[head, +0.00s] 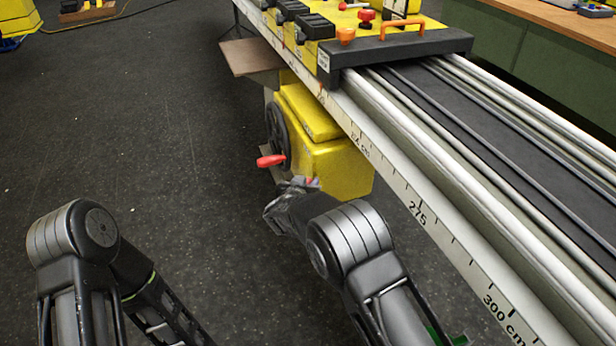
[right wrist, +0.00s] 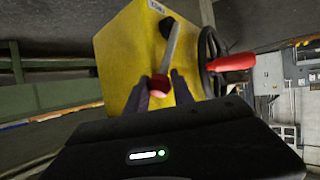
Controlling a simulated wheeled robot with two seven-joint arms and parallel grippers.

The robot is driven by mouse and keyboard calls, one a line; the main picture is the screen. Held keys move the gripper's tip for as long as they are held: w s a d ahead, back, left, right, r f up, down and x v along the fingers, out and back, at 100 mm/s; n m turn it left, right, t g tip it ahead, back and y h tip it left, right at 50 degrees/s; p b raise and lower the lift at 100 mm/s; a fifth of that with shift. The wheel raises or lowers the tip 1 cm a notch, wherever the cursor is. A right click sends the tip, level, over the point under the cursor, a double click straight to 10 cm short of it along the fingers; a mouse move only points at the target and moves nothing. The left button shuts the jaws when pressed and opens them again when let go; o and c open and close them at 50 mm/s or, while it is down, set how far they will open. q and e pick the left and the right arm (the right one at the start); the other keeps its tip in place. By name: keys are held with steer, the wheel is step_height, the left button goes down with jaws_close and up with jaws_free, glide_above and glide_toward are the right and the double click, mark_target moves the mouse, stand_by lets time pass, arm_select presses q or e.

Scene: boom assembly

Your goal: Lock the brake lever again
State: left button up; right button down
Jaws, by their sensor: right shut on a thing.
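The brake lever (right wrist: 172,50) is a metal rod with a red knob (right wrist: 159,85), on the face of a yellow box (right wrist: 128,48) in the right wrist view. My right gripper (right wrist: 160,93) is shut on the red knob, with one dark finger on each side of it. In the head view my right gripper (head: 298,186) is beside the lower part of the yellow box (head: 340,165), with a bit of red at its tip. The lever's rod cannot be made out there. My left arm comes in at lower left; its gripper is out of frame.
A black handwheel (head: 277,135) with a red handle (head: 271,160) sits on the box's left side, close to my right gripper. The long rail (head: 440,225) with a centimetre scale runs above the box. A brown plate (head: 250,57) juts out behind. The floor at left is clear.

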steer(key=shift+s+d+f, duration=0.1)
steer(key=shift+d+f, duration=0.05)
steer(key=shift+f, duration=0.1)
steer(key=c, duration=1.1)
jaws_free()
steer(key=shift+r, duration=0.2)
